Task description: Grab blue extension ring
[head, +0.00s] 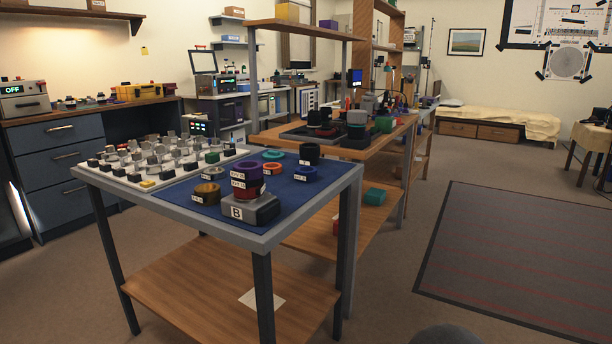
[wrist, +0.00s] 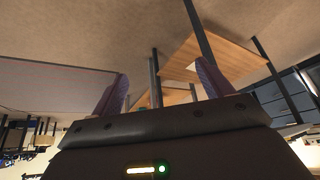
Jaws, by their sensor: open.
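A blue extension ring (head: 304,174) with a white label lies flat on the blue mat (head: 190,206), near the table's right edge in the head view. A black cylinder stands just behind it, and an orange-red ring lies to its left. My gripper (wrist: 162,72) shows only in the wrist view, with its two fingers apart and nothing between them. It is away from the ring. The wrist view looks turned over and shows floor, table legs and a wooden shelf, not the ring.
A stack of purple and red rings (head: 246,170) stands on a grey block marked B (head: 251,211), left of the blue ring. A brass-coloured ring (head: 207,194) lies further left. A white tray (head: 140,182) holds many small parts. Open floor (head: 390,300) lies right of the table.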

